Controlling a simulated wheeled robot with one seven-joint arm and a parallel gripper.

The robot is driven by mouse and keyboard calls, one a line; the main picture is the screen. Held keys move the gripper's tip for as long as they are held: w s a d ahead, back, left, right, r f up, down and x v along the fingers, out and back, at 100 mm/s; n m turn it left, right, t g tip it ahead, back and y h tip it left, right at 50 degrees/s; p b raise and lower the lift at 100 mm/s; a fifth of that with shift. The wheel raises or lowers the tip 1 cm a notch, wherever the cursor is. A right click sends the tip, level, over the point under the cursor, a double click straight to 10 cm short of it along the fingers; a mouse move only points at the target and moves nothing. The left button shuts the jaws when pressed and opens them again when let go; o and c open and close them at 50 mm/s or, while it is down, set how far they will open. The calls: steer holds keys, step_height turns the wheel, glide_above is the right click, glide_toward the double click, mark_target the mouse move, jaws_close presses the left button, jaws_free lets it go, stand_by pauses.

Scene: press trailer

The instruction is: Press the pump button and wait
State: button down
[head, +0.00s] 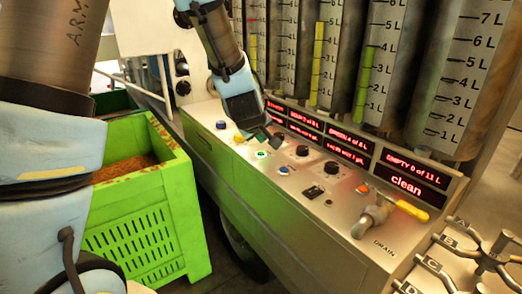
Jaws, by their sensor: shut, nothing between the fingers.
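The control panel (218,150) of the trailer carries a row of small buttons. They include a blue button (221,125), a yellow button (239,138), a green lit button (261,155) and a pale blue-white one (283,170). I cannot read which is the pump button. My gripper (274,142) is shut and empty, pointing down over the panel just behind the green button. It hides part of the panel there, and I cannot tell whether it touches anything.
Black knobs (302,151) stand behind the buttons, with red displays (347,150) above. An orange button (362,188) and a drain valve with a yellow handle (411,211) are at right. Tall graduated cylinders (457,90) rise behind. A green crate (135,235) stands left.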

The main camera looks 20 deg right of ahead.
steer(key=shift+r+p, duration=0.95)
steer(key=shift+r, duration=0.55)
step_height(320, 180, up, 10)
steer(key=p, duration=0.9)
glide_above(261, 158)
